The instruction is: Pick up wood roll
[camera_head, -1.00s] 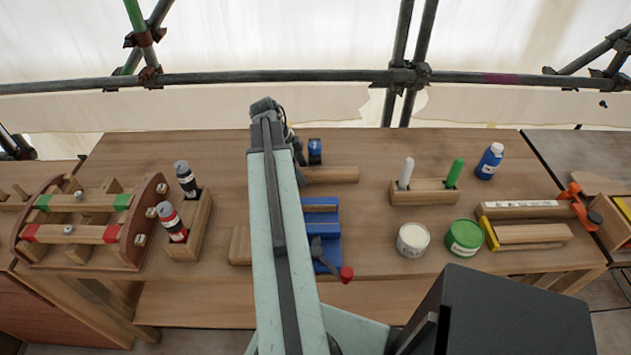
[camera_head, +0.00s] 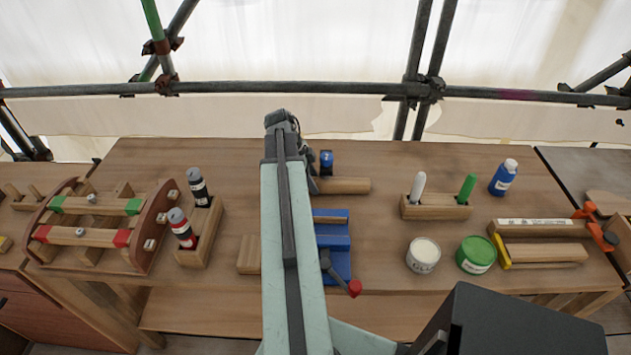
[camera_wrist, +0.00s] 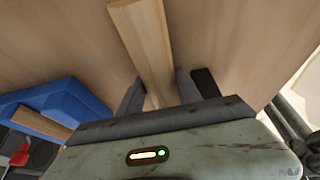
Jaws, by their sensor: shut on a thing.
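The wood roll (camera_head: 344,185) is a plain brown wooden bar at the back middle of the bench, partly hidden by my arm in the head view. In the wrist view the wood roll (camera_wrist: 145,40) runs away from me between the two dark fingers of my gripper (camera_wrist: 157,88). My gripper is shut on it, near its close end. In the head view the fingers are mostly hidden behind my arm. I cannot tell whether the roll is clear of the bench top.
A blue vise (camera_head: 334,240) with a red-tipped handle is in front of the roll. A small blue item (camera_head: 326,160) stands just behind it. A marker holder (camera_head: 436,210) and two tins (camera_head: 423,255) are to the right. A bottle holder (camera_head: 203,240) is left. A scaffold rail (camera_head: 330,88) crosses behind.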

